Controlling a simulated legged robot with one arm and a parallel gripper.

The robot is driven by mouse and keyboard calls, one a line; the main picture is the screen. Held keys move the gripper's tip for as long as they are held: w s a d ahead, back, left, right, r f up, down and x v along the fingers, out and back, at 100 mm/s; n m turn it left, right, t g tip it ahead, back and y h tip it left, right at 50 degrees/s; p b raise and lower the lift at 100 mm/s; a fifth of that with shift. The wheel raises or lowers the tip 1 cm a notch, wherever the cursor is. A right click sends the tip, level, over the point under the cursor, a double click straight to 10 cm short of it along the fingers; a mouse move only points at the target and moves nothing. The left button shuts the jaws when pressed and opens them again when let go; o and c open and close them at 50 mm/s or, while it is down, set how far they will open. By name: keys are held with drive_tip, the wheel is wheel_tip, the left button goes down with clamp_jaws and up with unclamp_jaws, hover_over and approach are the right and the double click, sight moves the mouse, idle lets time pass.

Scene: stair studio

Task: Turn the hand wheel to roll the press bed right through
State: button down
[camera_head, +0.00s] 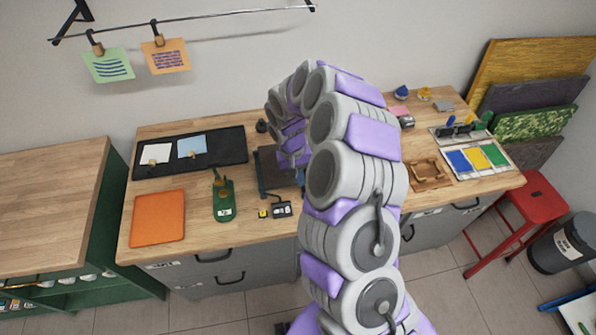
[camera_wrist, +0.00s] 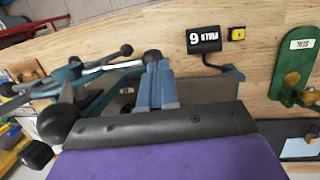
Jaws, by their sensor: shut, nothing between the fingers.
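The press (camera_head: 265,174) stands mid-bench in the head view, with a dark bed and blue rails, mostly hidden behind my arm. In the wrist view, the hand wheel (camera_wrist: 98,70) is at the left, with blue and silvery spokes ending in black knobs. My gripper (camera_wrist: 154,72) appears as two blue-grey fingers side by side, shut and empty. Its tips are close to one black knob of the wheel; I cannot tell if they touch. Part of the press frame (camera_wrist: 226,76) shows to the right of the fingers. The head view does not show my fingertips.
A black counter box (camera_head: 282,209) and a yellow button (camera_head: 262,213) are in front of the press. A green stand (camera_head: 223,200) and an orange mat (camera_head: 158,217) are left. A red stool (camera_head: 530,205) stands beyond.

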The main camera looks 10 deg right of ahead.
sight(305, 192)
drive_tip(key=shift+s+d+r, duration=0.1)
drive_tip(key=shift+d+r, duration=0.05)
drive_tip(key=shift+d, duration=0.7)
drive_tip(key=shift+a+f+h+b, duration=0.4)
drive_tip(key=shift+f+h+b, duration=0.2)
drive_tip(key=shift+f, duration=0.15)
drive_tip(key=f+h+b, duration=0.4)
drive_tip(key=f+b, duration=0.1)
drive_tip(key=f+h+b, duration=0.2)
drive_tip(key=shift+d+f+m+h+b, duration=0.3)
drive_tip(key=shift+d+f, duration=0.05)
drive_tip(key=shift+f, duration=0.05)
drive_tip(key=shift+d+f+h+b, duration=0.15)
drive_tip(key=shift+h+b, duration=0.15)
